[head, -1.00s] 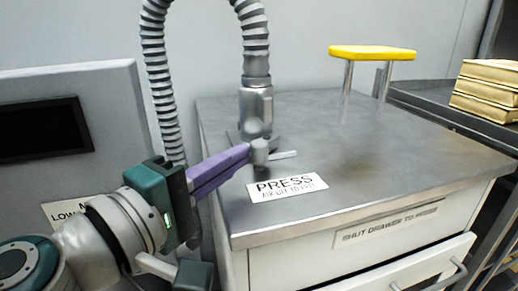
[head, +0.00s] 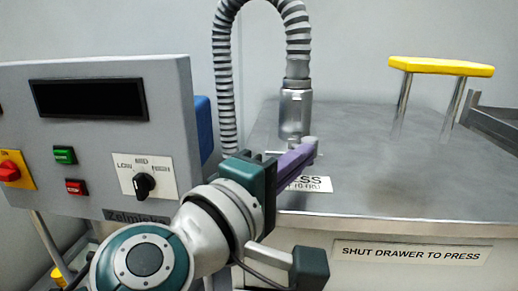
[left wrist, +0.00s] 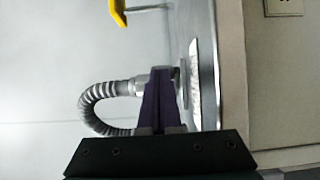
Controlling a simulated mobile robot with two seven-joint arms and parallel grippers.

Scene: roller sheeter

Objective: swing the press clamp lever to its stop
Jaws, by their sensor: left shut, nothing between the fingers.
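The clamp fitting (head: 295,115) is a metal cylinder at the base of the ribbed hose, on the grey press top (head: 365,165). My left gripper (head: 308,146) is shut and empty, its purple fingers reaching to just in front of the fitting's base. In the head view the fingers hide most of the clamp lever, and I cannot tell its angle. In the left wrist view the shut fingers (left wrist: 160,72) point at the fitting (left wrist: 137,86), with a thin grey piece beside the tips that may be the lever. Contact is unclear. My right gripper is not in view.
A control box (head: 100,130) with a dial and buttons stands at the left. The hose (head: 222,75) arches above the fitting. A yellow handle (head: 440,66) on two posts stands at the back right. The press top between is clear. A drawer label (head: 410,253) is on the front.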

